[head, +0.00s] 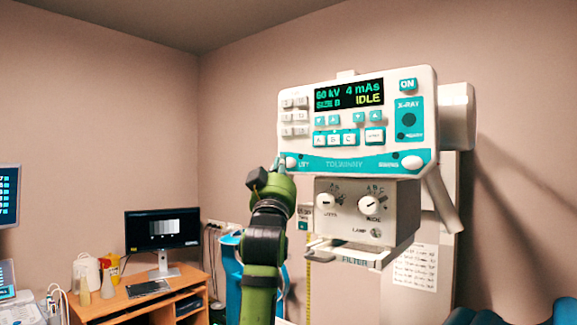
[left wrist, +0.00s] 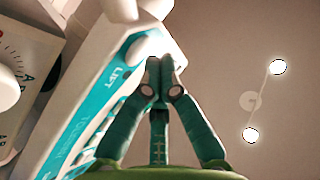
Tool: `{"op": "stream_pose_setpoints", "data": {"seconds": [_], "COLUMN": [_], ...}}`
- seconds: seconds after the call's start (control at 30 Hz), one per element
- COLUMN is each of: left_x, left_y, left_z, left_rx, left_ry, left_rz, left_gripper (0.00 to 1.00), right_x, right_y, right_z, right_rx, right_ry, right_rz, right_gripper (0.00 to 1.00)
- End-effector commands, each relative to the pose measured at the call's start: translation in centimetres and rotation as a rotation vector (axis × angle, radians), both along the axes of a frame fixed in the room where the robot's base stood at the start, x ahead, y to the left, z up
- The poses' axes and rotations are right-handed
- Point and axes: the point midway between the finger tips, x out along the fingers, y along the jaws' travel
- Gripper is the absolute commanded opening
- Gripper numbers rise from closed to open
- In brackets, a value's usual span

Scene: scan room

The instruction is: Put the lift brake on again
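The white tube-head console (head: 356,112) hangs in the middle of the head view, its display reading IDLE. The lift brake knob (head: 291,162), a white oval beside the LIFT label, is at the console's lower left corner. It also shows in the left wrist view (left wrist: 146,46). My left gripper (head: 281,165) is raised from below to this corner; in the left wrist view its green fingertips (left wrist: 161,66) are together, with nothing seen between them. The tips are right by the knob; I cannot tell whether they touch it. My right gripper is not in view.
A second white knob (head: 412,162) is at the console's lower right. The collimator box (head: 367,211) with dials hangs below, close to my left arm. A desk (head: 150,299) with a monitor (head: 162,229) stands at the back left. Open air lies left of the console.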

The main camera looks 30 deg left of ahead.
Motion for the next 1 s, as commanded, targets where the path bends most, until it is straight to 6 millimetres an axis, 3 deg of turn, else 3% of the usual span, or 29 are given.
{"op": "stream_pose_setpoints", "data": {"seconds": [0.37,0.8,1.0], "left_x": [-0.4,-4.5,-5.2], "left_y": [0.0,0.4,0.4], "left_z": [0.0,-0.1,0.0], "left_rx": [0.0,0.0,0.001], "left_ry": [-0.001,-0.002,0.001], "left_rz": [0.0,0.001,0.0], "left_gripper": [0.0,0.0,0.0], "right_x": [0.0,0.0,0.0], "right_y": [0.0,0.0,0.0], "right_z": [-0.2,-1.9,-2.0], "right_rx": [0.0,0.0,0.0], "right_ry": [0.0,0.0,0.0], "right_rz": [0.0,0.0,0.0], "right_gripper": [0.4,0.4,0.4]}}
